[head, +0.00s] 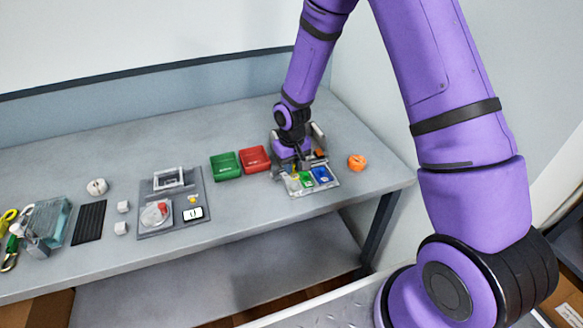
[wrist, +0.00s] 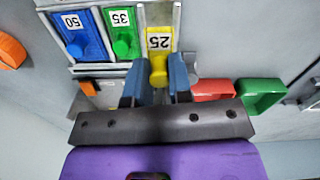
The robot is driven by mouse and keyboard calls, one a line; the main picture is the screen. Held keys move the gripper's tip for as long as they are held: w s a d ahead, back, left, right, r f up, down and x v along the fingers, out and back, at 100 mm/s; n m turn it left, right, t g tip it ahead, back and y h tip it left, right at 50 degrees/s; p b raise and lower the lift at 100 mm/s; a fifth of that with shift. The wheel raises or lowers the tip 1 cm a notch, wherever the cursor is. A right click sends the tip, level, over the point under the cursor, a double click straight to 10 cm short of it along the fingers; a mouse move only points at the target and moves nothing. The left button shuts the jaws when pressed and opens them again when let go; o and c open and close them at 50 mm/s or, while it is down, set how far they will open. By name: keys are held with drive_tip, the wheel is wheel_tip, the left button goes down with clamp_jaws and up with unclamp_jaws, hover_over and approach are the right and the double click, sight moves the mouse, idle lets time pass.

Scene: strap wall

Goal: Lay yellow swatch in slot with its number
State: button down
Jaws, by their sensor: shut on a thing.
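The yellow swatch (wrist: 160,42) carries a label reading 25, upside down in the wrist view. My gripper (wrist: 157,78) is shut on its yellow knob, one blue finger on each side. The swatch is over or in the end slot of the grey slotted tray (wrist: 129,9), beside the green swatch; I cannot tell whether it touches the slot floor. The green swatch (wrist: 119,32), labelled 35, and the blue swatch (wrist: 78,38), labelled 50, lie in neighbouring slots. In the head view my gripper (head: 299,168) is at the tray's back edge and largely hides the yellow swatch.
A red bin (head: 255,159) and a green bin (head: 226,165) stand left of the tray. An orange object (head: 357,162) lies to its right. A grey board (head: 165,225) with a scale-like device is further left.

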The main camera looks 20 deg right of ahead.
sight(293, 183)
drive_tip(key=shift+f, duration=2.1)
drive_tip(key=shift+f, duration=0.2)
drive_tip(key=c, duration=0.5)
unclamp_jaws()
drive_tip(key=shift+c, duration=0.2)
drive_tip(key=shift+d+r, duration=0.1)
drive_tip(key=shift+r, duration=0.05)
drive_tip(key=shift+r, duration=2.9)
drive_tip(key=shift+c, duration=0.2)
